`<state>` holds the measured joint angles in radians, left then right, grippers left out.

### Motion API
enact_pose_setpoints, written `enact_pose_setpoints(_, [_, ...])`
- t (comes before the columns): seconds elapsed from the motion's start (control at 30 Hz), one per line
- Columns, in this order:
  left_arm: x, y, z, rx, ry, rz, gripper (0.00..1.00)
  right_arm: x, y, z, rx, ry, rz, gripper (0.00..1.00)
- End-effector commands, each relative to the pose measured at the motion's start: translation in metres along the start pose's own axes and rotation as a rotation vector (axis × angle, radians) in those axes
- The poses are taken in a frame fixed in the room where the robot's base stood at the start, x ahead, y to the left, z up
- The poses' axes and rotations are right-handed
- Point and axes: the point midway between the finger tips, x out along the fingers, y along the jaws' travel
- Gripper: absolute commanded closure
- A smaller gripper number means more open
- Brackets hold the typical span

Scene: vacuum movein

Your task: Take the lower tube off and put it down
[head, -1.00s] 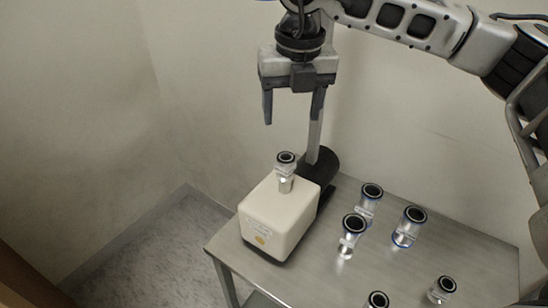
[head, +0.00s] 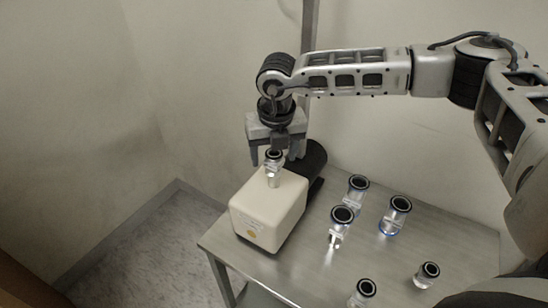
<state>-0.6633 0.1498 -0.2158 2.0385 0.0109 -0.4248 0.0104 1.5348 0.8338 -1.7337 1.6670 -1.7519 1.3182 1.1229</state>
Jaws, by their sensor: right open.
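The lower tube (head: 273,174) is a short metallic piece with a dark ring at its top. It stands upright on top of the cream-coloured pump box (head: 268,213). My right gripper (head: 274,160) points down at the tube's top, its two fingers apart. One finger shows left of the tube and the other right of it; whether they surround it in depth I cannot tell. The tube still rests on the box. My left gripper is not in view.
Several loose metallic tube pieces with dark rings, such as one at the middle (head: 341,228) and one at the right (head: 427,275), stand on the metal table (head: 455,240). A dark cylinder (head: 313,158) lies behind the box. Bare table shows at the right.

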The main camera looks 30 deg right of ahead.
Motion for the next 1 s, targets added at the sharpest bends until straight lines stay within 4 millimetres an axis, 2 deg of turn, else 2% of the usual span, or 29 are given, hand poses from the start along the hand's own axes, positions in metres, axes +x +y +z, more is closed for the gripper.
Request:
enact_pose_setpoints(0.13, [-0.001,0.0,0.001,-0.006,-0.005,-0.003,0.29,0.015,0.0,0.0,0.0,0.0,0.0,0.36])
enact_pose_setpoints(0.37, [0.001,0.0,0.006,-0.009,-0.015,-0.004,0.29,0.019,0.0,0.0,0.001,0.0,0.0,0.36])
enact_pose_setpoints(0.4, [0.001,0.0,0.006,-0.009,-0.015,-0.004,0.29,0.019,0.0,0.0,0.001,0.0,0.0,0.39])
enact_pose_setpoints(0.5, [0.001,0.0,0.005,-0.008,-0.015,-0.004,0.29,0.018,0.0,0.0,0.001,0.0,0.001,0.67])
enact_pose_setpoints(0.57, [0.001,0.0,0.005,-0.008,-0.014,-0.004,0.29,0.018,0.0,0.0,0.001,0.0,0.0,0.81])
enact_pose_setpoints(0.87, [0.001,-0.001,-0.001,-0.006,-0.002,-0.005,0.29,0.017,0.0,0.0,0.001,-0.001,0.001,0.81])
enact_pose_setpoints(1.0, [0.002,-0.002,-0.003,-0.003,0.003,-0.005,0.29,0.011,0.0,0.002,0.001,-0.003,0.002,0.81])
